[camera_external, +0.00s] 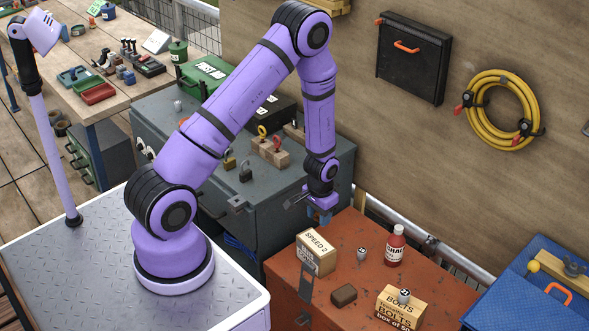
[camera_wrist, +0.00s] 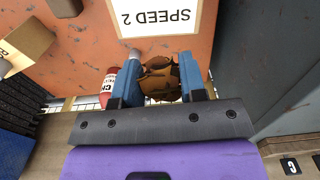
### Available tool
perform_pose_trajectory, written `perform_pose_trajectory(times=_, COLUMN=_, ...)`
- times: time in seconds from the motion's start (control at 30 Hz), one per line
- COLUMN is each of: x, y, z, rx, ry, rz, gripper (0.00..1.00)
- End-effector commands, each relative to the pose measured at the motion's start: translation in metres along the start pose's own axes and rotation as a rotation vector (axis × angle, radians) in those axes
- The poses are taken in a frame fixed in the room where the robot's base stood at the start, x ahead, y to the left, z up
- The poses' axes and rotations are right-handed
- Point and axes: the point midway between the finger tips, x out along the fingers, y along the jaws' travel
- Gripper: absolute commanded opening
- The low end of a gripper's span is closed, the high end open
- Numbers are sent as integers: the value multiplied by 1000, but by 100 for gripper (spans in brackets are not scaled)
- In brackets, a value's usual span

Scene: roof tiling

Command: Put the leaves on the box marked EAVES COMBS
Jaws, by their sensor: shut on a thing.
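My gripper (camera_wrist: 160,75) has its two blue fingers closed on a clump of brown leaves (camera_wrist: 159,83) in the wrist view. In the external view the gripper (camera_external: 320,203) hangs behind and above the red chest, and the leaves cannot be made out there. A cardboard box (camera_external: 317,251) stands upright at the left of the chest top. Its top label reads SPEED 2, and its small front lettering is hard to read but looks like EAVES COMBS. That top label (camera_wrist: 165,17) shows upside down in the wrist view, beyond the fingertips. The leaves are apart from it.
The red chest (camera_external: 353,239) also bears a BOLTS box (camera_external: 400,308), a red chalk bottle (camera_external: 394,248), a dark brown block (camera_external: 343,295) and small grey pieces. A grey cabinet (camera_external: 230,205) with padlocks on top stands left. A blue case (camera_external: 535,290) lies right.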

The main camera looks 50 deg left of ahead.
Motion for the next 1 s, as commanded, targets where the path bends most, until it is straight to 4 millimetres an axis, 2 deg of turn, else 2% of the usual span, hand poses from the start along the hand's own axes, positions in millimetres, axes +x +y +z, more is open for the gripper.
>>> perform_pose_trajectory(times=0.1, x=-5, y=2, z=14, rx=4, ry=0, rz=0, gripper=16)
perform_pose_trajectory(times=0.2, x=3, y=3, z=18, rx=5, ry=-4, rz=0, gripper=16)
perform_pose_trajectory(times=0.4, x=29, y=3, z=18, rx=5, ry=-2, rz=0, gripper=16)
perform_pose_trajectory(times=0.67, x=46, y=3, z=17, rx=5, ry=-2, rz=0, gripper=16)
perform_pose_trajectory(times=0.9, x=72, y=3, z=17, rx=6, ry=-2, rz=0, gripper=16)
perform_pose_trajectory(times=1.0, x=73, y=3, z=16, rx=5, ry=0, rz=0, gripper=16)
